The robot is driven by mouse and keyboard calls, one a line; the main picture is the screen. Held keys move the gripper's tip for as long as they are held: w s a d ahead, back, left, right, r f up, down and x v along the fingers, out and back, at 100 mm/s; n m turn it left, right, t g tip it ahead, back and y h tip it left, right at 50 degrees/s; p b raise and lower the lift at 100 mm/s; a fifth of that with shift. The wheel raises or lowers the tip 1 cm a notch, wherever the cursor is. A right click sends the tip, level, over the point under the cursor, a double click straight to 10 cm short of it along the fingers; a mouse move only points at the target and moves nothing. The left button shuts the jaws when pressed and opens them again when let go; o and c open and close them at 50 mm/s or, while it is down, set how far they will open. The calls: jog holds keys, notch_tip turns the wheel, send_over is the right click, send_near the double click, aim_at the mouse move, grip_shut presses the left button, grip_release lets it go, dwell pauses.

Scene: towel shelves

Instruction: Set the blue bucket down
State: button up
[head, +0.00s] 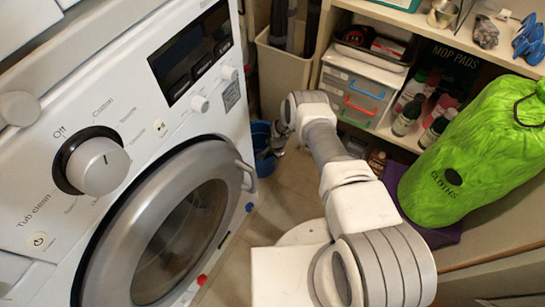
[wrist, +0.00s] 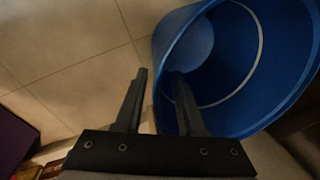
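The blue bucket (head: 263,164) is low down beside the washing machine in the head view, partly hidden behind my arm. In the wrist view the bucket (wrist: 240,85) fills the upper right, with its inside and a pale curved line showing. My gripper (wrist: 160,76) is at its near left rim, with one finger outside the wall and one inside. A gap shows between the fingers, wider than the thin wall, so they look open around it. In the head view my gripper (head: 277,143) is small and partly dark. I cannot tell whether the bucket touches the floor.
The washing machine (head: 120,150) stands close on the left, with its round door (head: 180,235). A beige bin (head: 284,72) stands behind. Tiled floor (wrist: 75,55) is clear left of the bucket.

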jog(key=w+d+r+n+t+p, duration=0.1)
jog(key=d+r+n+p, duration=0.15)
jog(key=r, duration=2.45)
jog(key=d+r+n+t+p, duration=0.1)
jog(key=d+r+n+p, duration=0.15)
jog(key=r, duration=2.35)
jog(key=s+d+r+n, duration=0.3)
jog(key=s+r, duration=0.9)
jog(key=r, duration=0.5)
jog(key=s+d+r+n+t, duration=0.1)
jog(key=s+r, duration=0.1)
jog(key=s, duration=0.8)
jog(key=s+d+r+n+t+h, duration=0.1)
jog(key=s+r+n, duration=0.1)
jog(key=s, duration=0.7)
jog(key=shift+s+r, duration=0.3)
jog(key=shift+s, duration=0.1)
jog(key=shift+d+r+p, duration=0.1)
jog(key=shift+p, duration=0.2)
